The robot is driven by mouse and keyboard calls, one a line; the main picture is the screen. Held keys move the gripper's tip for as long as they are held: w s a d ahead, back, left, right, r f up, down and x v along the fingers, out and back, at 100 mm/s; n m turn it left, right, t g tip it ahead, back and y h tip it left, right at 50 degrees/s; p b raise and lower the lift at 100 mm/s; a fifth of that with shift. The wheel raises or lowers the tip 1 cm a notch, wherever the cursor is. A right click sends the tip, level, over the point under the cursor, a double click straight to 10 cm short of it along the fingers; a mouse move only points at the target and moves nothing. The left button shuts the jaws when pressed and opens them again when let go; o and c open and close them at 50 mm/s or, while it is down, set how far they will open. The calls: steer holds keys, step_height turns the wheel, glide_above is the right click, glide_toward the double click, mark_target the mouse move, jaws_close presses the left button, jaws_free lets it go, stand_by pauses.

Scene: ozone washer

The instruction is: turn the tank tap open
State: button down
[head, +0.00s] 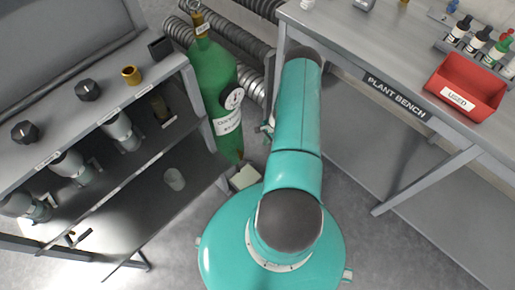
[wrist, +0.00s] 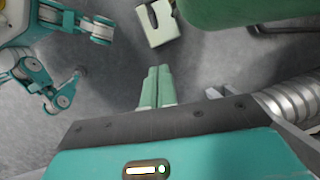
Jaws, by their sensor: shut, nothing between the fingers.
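The green oxygen tank (head: 213,85) stands between the shelf and the bench in the head view, with a round gauge (head: 234,98) on its side. A brass fitting (head: 197,17), which looks like the tap, sits at its top; whether it is open I cannot tell. In the wrist view, part of the green tank (wrist: 245,10) shows at the top right. My gripper (wrist: 158,70) is shut and empty, its two pale green fingers side by side, apart from the tank. In the head view my teal arm hides the gripper. The tap does not show in the wrist view.
A pale notched block (wrist: 158,24) lies on the floor beyond my fingertips. Ribbed hoses (head: 252,82) run behind the tank. The shelf (head: 150,93) with dark knobs stands left. The plant bench (head: 345,45) with a red bin (head: 467,88) stands right.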

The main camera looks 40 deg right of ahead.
steer(key=a+x, duration=0.2)
steer(key=x, duration=1)
steer(key=shift+a+r, duration=0.3)
steer(key=shift+a, duration=0.1)
steer(key=shift+s+a+f, duration=0.1)
steer(key=shift+a+f, duration=0.05)
steer(key=shift+f, duration=0.45)
steer(key=shift+a+f, duration=0.25)
steer(key=shift+f, duration=0.2)
steer(key=shift+a+f, duration=0.1)
stand_by(0.7)
stand_by(1.4)
